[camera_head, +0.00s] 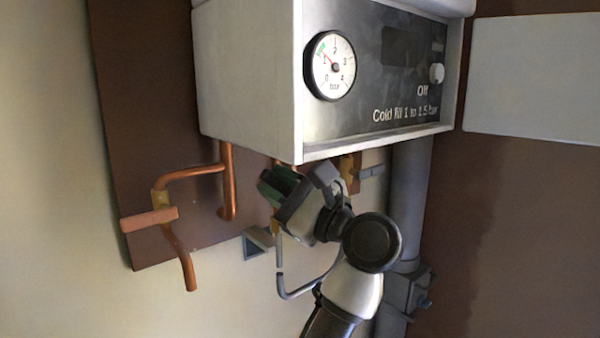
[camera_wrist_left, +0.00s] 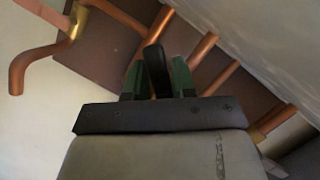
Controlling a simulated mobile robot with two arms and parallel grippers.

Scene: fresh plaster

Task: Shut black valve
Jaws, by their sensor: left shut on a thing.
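The black valve's handle (camera_wrist_left: 155,68) shows in the left wrist view as a dark lever standing between two green finger pads. My left gripper (camera_wrist_left: 158,80) is shut on this lever, under the boiler. In the head view, my left gripper (camera_head: 276,188) is below the white boiler's bottom edge, and its body hides the black lever and most of that valve. My right gripper is in neither view.
The boiler (camera_head: 250,70) hangs close above, with a pressure gauge (camera_head: 330,66) on its panel. Copper pipes (camera_head: 228,185) and a copper-coloured handle (camera_head: 149,219) are left. A grey handle (camera_head: 372,171) and thick grey pipe (camera_head: 410,185) are right. A bent filling pipe (camera_head: 290,295) hangs below.

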